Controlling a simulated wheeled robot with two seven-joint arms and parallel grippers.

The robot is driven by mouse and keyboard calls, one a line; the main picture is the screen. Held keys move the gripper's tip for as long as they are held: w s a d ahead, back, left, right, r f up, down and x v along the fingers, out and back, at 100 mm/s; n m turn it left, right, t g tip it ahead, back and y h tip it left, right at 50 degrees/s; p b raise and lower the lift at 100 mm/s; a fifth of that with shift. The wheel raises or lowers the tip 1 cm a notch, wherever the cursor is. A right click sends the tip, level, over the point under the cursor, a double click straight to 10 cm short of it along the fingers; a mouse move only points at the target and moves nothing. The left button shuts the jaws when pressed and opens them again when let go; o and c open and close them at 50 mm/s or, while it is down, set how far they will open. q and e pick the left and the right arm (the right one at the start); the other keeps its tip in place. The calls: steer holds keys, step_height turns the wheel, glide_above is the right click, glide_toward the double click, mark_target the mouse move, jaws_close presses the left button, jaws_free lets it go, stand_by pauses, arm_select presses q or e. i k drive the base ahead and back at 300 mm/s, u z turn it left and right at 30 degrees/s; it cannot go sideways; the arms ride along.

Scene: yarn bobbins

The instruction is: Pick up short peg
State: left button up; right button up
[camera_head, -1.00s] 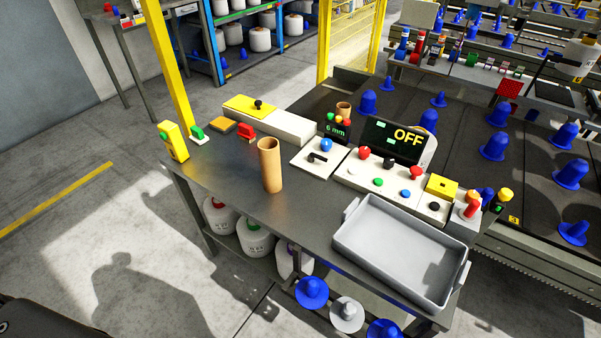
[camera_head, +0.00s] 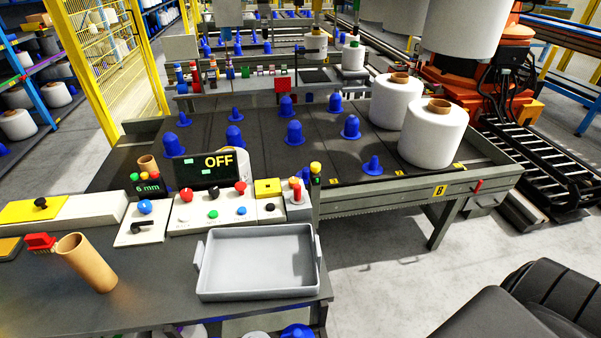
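Several blue pegs stand on the dark conveyor-like table. A small narrow-topped peg (camera_head: 372,166) stands near its front edge, left of the white bobbins. Another small narrow peg (camera_head: 185,118) stands at the far left. Larger, rounder-topped blue pegs stand between them, such as the peg (camera_head: 294,132) in the middle, the peg (camera_head: 351,127) to its right and the peg (camera_head: 173,145) on the left. Which one counts as the short peg is not marked. Neither of my grippers is in view.
Two large white bobbins (camera_head: 432,135) stand at the right of the dark table (camera_head: 330,178). In front are a control panel (camera_head: 212,207), an empty grey tray (camera_head: 258,287) and a brown cardboard tube (camera_head: 88,262). Open floor (camera_head: 385,255) lies at the right. An orange machine (camera_head: 463,75) stands behind.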

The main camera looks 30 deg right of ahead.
mark_target(306, 175)
steer(key=k, duration=1.65)
steer(key=z, duration=1.55)
steer(key=i, duration=3.75)
steer(key=u, duration=3.05)
